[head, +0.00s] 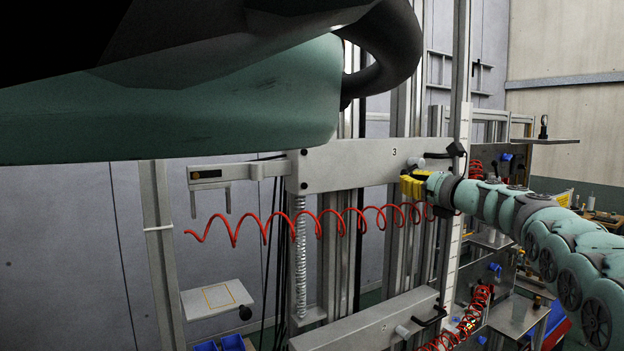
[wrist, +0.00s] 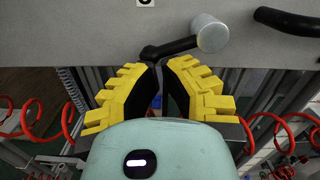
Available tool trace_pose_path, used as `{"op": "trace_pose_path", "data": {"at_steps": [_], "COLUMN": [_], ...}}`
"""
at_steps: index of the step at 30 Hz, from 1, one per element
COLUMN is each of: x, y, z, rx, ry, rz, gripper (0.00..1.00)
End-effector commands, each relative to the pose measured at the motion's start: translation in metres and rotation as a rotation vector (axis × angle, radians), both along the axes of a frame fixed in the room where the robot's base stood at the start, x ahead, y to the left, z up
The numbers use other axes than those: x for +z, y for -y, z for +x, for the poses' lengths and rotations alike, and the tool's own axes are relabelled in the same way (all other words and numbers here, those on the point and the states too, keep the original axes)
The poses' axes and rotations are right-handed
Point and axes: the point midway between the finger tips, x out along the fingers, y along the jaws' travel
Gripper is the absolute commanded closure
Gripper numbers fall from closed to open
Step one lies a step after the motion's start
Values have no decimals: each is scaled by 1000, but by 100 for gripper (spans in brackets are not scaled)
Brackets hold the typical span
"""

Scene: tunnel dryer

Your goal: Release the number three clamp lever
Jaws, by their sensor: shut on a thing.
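The number three clamp lever is a silver round hub (wrist: 210,33) with a black arm (wrist: 172,47) reaching left from it, in the wrist view. It sits on the face of the grey beam marked 3 (head: 350,164). My gripper (wrist: 157,62) has yellow ribbed fingers with dark inner pads, and its tips are closed on the free end of the black arm. In the head view my gripper (head: 412,180) is at the beam's lower edge, just below the pale hub (head: 421,162). The fingers partly hide the lever's end.
A black curved handle (wrist: 290,22) is fixed to the right of the lever. A red coiled hose (head: 320,222) hangs below the beam and passes behind my gripper. A lower grey beam (head: 362,326) carries a similar knob and handle. A vertical scale strip (head: 456,245) stands beside.

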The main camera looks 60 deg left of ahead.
Motion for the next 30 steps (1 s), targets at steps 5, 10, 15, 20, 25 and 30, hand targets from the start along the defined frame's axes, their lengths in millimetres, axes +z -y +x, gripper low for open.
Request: {"op": "trace_pose_path", "data": {"at_steps": [5,10,15,20,25,30], "x": [4,6,7,8,8,9], "y": [2,1,1,1,1,1], "z": [2,1,0,-1,-1,-1], "rx": [-4,-4,-3,-2,-1,-1], "ry": [-54,-83,-82,-82,-82,-81], "rz": [5,7,8,8,7,6], "gripper": [100,100,100,100,100,100]}}
